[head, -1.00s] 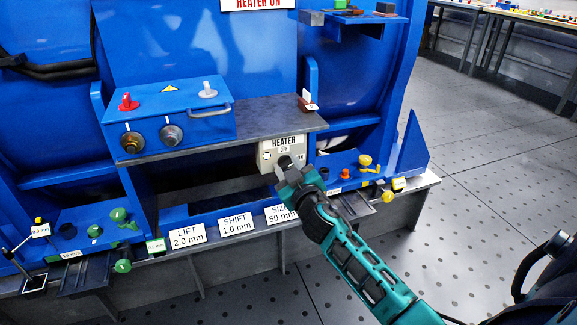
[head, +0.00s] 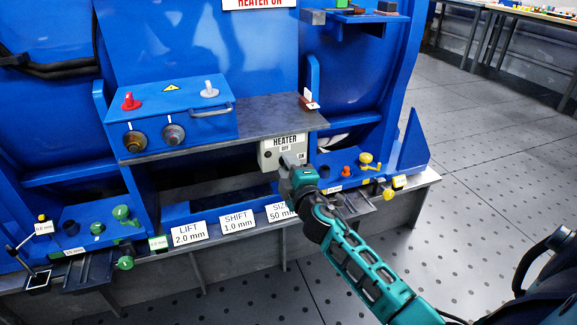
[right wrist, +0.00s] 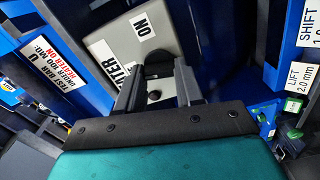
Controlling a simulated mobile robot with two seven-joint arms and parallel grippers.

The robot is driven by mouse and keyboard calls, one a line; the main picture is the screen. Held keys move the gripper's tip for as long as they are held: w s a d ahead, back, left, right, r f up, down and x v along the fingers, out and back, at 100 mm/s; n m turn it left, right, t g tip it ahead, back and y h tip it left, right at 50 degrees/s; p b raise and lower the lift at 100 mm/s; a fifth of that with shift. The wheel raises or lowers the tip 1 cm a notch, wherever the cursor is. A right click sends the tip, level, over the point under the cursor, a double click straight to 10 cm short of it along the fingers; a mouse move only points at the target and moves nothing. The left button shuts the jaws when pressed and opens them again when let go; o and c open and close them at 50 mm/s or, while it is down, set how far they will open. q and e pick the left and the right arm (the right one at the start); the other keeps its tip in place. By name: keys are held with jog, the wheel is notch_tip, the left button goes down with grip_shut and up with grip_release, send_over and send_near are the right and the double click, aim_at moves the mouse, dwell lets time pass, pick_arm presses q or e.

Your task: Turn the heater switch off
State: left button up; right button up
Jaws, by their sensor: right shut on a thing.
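The heater switch box (head: 270,158) is a pale grey box under the front edge of the grey shelf. It carries a HEATER label and small OFF and ON labels. Its black switch knob (right wrist: 157,62) shows in the right wrist view between the fingers, near the ON label. My right gripper (head: 288,163) reaches the box from the lower right and hides the knob in the head view. In the right wrist view the gripper (right wrist: 158,80) is shut on the knob. My left gripper is not in view.
A blue control box (head: 180,115) with red and grey levers and two round knobs stands on the grey shelf (head: 255,122), left of the heater box. A HEATER ON sign (head: 258,3) hangs above. Yellow and orange knobs (head: 365,160) sit to the right. The floor at right is clear.

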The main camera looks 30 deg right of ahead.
jog(key=shift+n, duration=1.1)
jog(key=shift+f, duration=0.1)
jog(key=o, duration=1)
jog(key=shift+o, duration=0.2)
jog(key=v, duration=1.3)
